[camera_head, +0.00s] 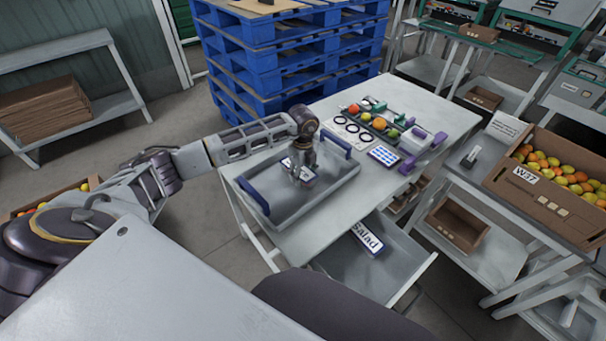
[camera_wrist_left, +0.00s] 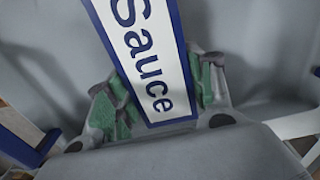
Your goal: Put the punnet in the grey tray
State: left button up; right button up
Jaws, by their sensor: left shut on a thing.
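My left gripper (camera_head: 302,176) is low inside the grey tray (camera_head: 330,190) with blue handles, on the table. Its green-padded fingers (camera_wrist_left: 160,95) lie on both sides of a flat white, blue-edged piece reading "Sauce" (camera_wrist_left: 145,60). The gripper is shut on this piece, which is over the tray floor; whether it touches the floor I cannot tell. I cannot make out a separate punnet. My right gripper is not in view.
Several round fruits in a rack (camera_head: 379,124) and a blue-and-white tray (camera_head: 383,154) are behind the grey tray. A lower grey bin has a "Salad" sign (camera_head: 368,238). Blue pallets (camera_head: 265,65) stand behind; a fruit carton (camera_head: 535,190) is at right.

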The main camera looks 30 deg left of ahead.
aim_at(303, 172)
pick_arm(q)
jog(key=shift+f, duration=0.15)
jog(key=o, duration=1.1)
notch_tip(303, 172, up, 12)
dwell(0.6)
